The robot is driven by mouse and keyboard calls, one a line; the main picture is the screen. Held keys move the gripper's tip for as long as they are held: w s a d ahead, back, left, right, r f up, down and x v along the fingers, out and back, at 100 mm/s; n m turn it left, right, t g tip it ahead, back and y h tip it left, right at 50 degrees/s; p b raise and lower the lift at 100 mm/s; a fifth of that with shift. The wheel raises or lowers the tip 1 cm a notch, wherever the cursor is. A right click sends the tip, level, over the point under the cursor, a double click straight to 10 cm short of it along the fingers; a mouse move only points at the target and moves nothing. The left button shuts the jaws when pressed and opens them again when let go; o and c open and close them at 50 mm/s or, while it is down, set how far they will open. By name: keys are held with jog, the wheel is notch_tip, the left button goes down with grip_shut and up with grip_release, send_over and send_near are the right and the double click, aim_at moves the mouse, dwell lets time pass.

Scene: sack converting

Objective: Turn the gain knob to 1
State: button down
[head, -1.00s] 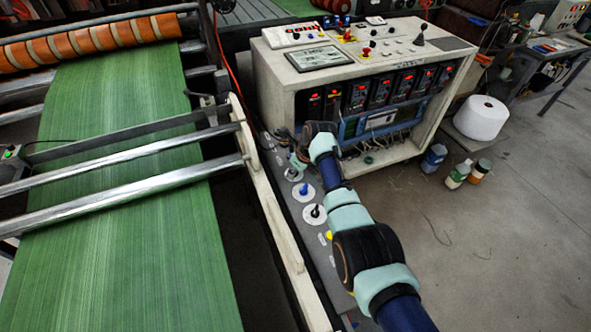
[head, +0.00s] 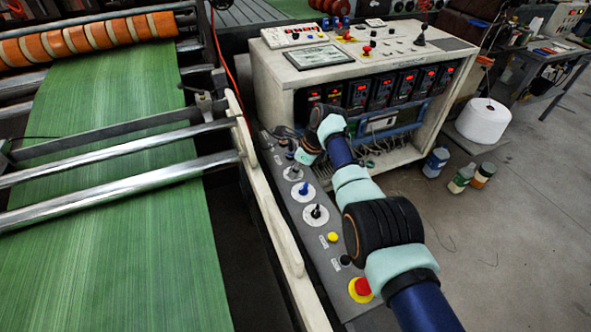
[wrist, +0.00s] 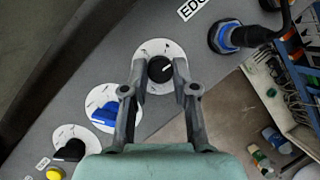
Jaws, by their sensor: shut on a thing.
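In the wrist view my gripper (wrist: 161,72) is shut on a black round knob (wrist: 158,68). One finger is on each side of it. The knob has a white pointer line aimed to the upper right and sits on a white round dial plate (wrist: 151,48) with dark marks. The dial's lettering is too small to read, so I cannot tell from it which knob is the gain knob. In the head view the held knob's dial (head: 293,173) shows beside my gripper, and my arm hides part of that area.
A blue knob (wrist: 103,113) and another black knob (wrist: 70,150) stand in line on white dials. A yellow button (head: 333,237) and a red mushroom button (head: 361,288) lie nearer. A blue-collared control (wrist: 228,37) is beside the held knob. The green web (head: 120,180) runs at left.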

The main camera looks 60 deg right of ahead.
jog(key=c, duration=0.9)
grip_release()
jog(key=v, duration=1.2)
